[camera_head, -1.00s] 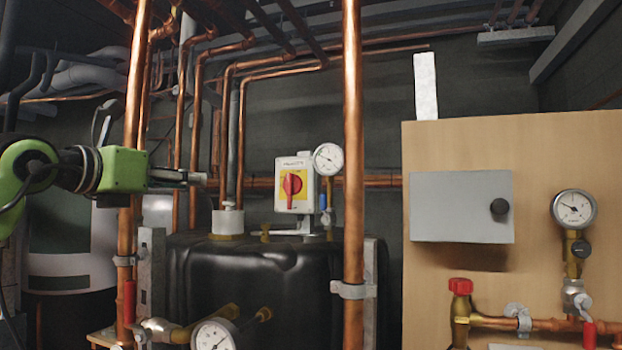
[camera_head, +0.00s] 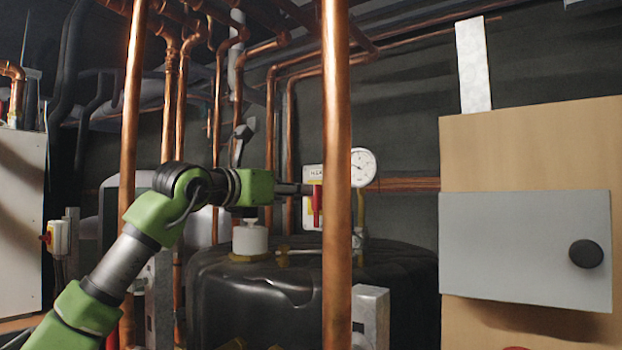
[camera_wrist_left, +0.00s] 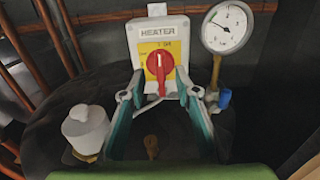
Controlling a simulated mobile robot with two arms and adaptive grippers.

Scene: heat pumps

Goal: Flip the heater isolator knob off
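The heater isolator is a white box (camera_wrist_left: 146,32) labelled HEATER, with a yellow plate and a red knob (camera_wrist_left: 159,66). The knob's grip stands about upright, with its white mark towards the "I ON" side at the top. In the head view the box (camera_head: 311,174) is partly hidden behind a copper pipe, and the red knob (camera_head: 317,206) shows at its edge. My left gripper (camera_wrist_left: 161,74) is open, its fingertips on either side of the knob in the wrist view. Contact cannot be told. The left gripper (camera_head: 308,189) reaches the box in the head view. My right gripper is not in view.
A vertical copper pipe (camera_head: 336,120) stands in front of the isolator. A pressure gauge (camera_wrist_left: 226,27) is right of the box. A black tank (camera_head: 265,285) lies below. A grey cabinet (camera_head: 525,245) on a wooden board is at the right. Another red-knobbed isolator (camera_head: 58,238) is at the left.

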